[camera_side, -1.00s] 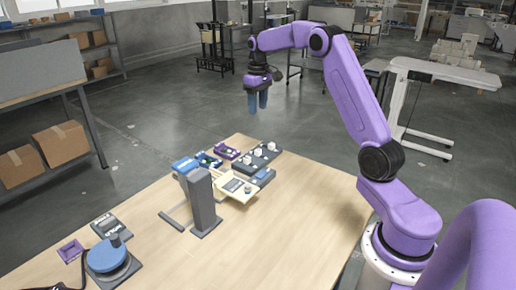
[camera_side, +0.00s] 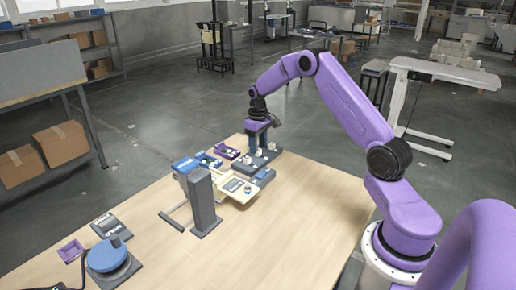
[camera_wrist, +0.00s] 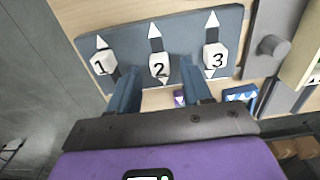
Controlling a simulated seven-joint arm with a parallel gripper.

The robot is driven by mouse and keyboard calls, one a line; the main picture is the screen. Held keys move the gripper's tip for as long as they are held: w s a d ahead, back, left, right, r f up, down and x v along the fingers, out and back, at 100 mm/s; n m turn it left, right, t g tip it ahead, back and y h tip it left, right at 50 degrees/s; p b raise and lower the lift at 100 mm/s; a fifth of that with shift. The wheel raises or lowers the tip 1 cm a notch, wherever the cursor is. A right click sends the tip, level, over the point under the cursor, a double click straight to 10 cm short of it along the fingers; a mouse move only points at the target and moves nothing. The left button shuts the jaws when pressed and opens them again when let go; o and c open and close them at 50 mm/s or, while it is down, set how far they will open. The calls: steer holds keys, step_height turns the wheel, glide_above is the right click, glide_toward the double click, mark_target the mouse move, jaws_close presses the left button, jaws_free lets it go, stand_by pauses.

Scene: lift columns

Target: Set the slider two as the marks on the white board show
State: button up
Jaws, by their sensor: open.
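A grey slider panel (camera_wrist: 180,30) fills the upper part of the wrist view, with three slots and white numbered knobs. Slider two's knob (camera_wrist: 159,65) is in the middle, near the lower end of its slot. Knob one (camera_wrist: 102,62) is left of it and knob three (camera_wrist: 215,57) is right. My gripper (camera_wrist: 160,68) is open, its blue fingers on either side of knob two; contact cannot be told. In the side view my gripper (camera_side: 264,142) is low at the panel (camera_side: 248,168). A pale board (camera_side: 240,188) lies nearby; its marks are too small to read.
A grey post (camera_side: 202,205) stands in front of the pale board. A purple tray (camera_side: 227,151) and blue items lie left of the panel. A round blue device (camera_side: 108,258) is at the front left. The table's right part (camera_side: 300,220) is clear.

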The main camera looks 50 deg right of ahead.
steer(key=shift+f, duration=0.85)
jaws_close()
steer(key=shift+s, duration=1.05)
jaws_free()
steer(key=shift+r, duration=0.15)
